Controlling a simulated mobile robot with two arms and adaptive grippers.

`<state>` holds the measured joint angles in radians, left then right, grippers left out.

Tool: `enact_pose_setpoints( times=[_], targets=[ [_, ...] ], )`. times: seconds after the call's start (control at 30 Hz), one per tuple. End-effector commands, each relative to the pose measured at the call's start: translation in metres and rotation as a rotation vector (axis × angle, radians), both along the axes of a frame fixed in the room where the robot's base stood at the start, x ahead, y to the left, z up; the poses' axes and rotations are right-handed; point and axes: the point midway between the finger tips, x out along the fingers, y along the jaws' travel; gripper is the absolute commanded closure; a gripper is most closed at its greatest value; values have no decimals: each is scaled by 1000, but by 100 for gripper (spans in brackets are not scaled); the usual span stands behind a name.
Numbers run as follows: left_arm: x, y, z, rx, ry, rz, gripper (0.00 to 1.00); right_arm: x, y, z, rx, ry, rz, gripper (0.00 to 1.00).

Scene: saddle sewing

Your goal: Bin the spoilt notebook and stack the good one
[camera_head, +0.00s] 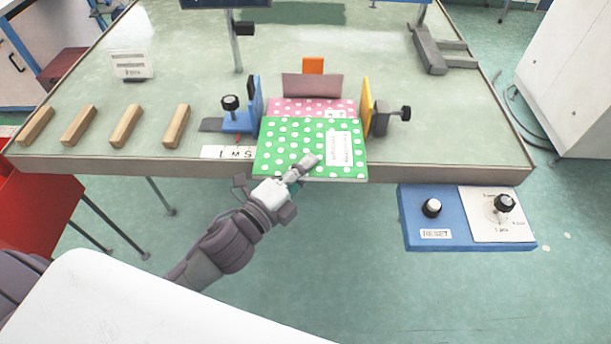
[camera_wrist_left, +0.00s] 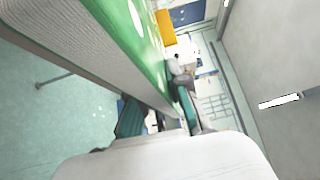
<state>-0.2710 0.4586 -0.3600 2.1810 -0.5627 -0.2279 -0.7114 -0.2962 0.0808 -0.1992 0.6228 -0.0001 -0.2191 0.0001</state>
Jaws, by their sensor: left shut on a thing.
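A green notebook with white dots and a white label (camera_head: 285,148) lies at the table's front edge, its near part sticking out past the edge. A pink notebook with white dots (camera_head: 285,106) shows behind it, partly covered by it. My left gripper (camera_head: 307,164) is at the green notebook's near edge, shut on it. In the left wrist view the green cover and page edges (camera_wrist_left: 85,38) run into the gripper fingers (camera_wrist_left: 160,122). My right gripper is in neither view.
A blue clamp (camera_head: 240,118) and a yellow plate (camera_head: 366,105) flank the notebooks; a brown block (camera_head: 312,85) stands behind. Wooden bars (camera_head: 126,126) lie on the left. A red container (camera_head: 35,205) is below the table's left end. A blue control panel (camera_head: 440,212) is at front right.

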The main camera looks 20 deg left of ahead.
Motion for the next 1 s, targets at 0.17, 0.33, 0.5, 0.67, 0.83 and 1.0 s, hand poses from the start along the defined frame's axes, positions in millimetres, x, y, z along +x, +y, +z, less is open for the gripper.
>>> enact_pose_setpoints(
  times=[0.17, 0.33, 0.5, 0.67, 0.83, 1.0],
  targets=[
    [21, 6, 1, 2, -6, -1, 100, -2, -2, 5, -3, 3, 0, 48],
    [40, 11, -1, 1, -5, -1, 100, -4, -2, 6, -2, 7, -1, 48],
    [53, 15, -6, 0, -3, 0, 100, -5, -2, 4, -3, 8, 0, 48],
    [52, 15, -16, 0, -3, -1, 100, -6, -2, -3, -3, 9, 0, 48],
    [52, 15, -17, -1, -4, -1, 100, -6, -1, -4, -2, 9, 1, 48],
    [52, 15, -17, -1, -4, -1, 100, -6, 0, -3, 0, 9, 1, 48]
  ],
)
